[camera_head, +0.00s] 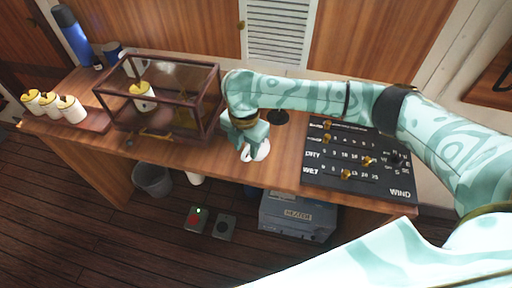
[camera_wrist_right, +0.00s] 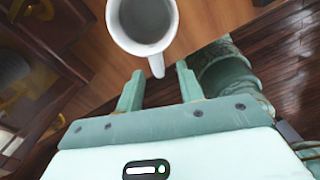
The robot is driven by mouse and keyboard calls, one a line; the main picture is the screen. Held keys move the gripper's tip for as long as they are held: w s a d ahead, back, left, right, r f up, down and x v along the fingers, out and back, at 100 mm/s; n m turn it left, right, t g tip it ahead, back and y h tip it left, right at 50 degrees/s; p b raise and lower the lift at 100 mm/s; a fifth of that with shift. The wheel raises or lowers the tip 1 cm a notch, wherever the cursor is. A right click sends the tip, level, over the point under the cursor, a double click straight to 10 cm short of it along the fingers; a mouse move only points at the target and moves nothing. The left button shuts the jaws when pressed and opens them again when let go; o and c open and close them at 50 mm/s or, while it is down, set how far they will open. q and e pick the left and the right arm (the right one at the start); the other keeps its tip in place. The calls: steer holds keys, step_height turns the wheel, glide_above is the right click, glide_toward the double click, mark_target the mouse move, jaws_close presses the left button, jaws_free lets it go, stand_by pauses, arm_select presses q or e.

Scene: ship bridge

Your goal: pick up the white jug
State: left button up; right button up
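The white jug (camera_wrist_right: 128,45) shows in the right wrist view with its open mouth toward the camera. Its handle (camera_wrist_right: 157,66) points toward my right gripper (camera_wrist_right: 159,80), whose two fingers are apart, one on each side of the handle's end. I see no finger pressed on the handle. In the head view the jug (camera_head: 262,152) stands on the wooden counter near its front edge, partly hidden by my right gripper (camera_head: 246,138) above it. My left gripper is not in view.
A glass case with a dark frame (camera_head: 185,72) stands left of the jug. A black board with brass pegs (camera_head: 330,178) lies to the right. A small dark round object (camera_head: 279,117) is just behind. White canisters (camera_head: 72,110) and a blue bottle (camera_head: 72,36) stand farther left.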

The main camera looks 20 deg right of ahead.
step_height(320, 180, down, 5)
steer(key=shift+w+r+b, duration=0.1)
steer(key=shift+b, duration=0.75)
steer(key=shift+r, duration=0.15)
steer(key=shift+c, duration=0.7)
jaws_close()
steer(key=shift+r, duration=0.1)
steer(key=shift+r+p, duration=0.5)
steer(key=shift+r, duration=0.25)
steer(key=s+a+r+p, duration=0.2)
steer(key=s+r+p, duration=0.4)
steer(key=s+r, duration=0.5)
steer(key=shift+s+a+r+p, duration=0.15)
steer(key=shift+s+a+p, duration=0.25)
steer(key=shift+s, duration=0.9)
